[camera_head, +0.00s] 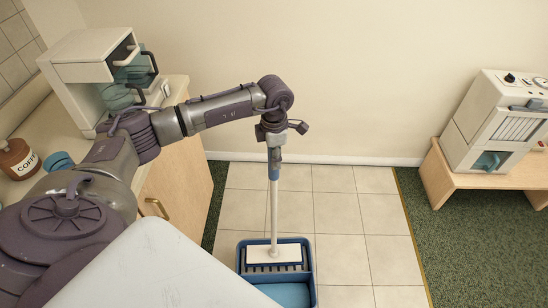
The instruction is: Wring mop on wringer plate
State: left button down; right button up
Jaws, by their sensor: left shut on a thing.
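The mop (274,212) has a white shaft with a blue upper grip and a flat white head. It stands about upright. My left gripper (274,140) is shut on the top of the mop handle, above the blue grip. The mop head (272,254) is over the dark ribbed wringer plate (270,267) at the back of the blue bucket (312,272). It looks close to the plate, but I cannot tell whether it presses on it. The front of the bucket holds light blue water (287,294). My right gripper is not in view.
A wooden cabinet (180,185) stands at the left, with a white machine (85,75) and a brown coffee jar (17,158) on top. A low wooden bench (475,182) at the right bears another white appliance (490,120). The tiled floor (345,220) around the bucket is clear.

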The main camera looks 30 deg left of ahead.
pick_arm(q)
jog(key=shift+r+p, duration=1.25)
jog(key=shift+r, duration=1.25)
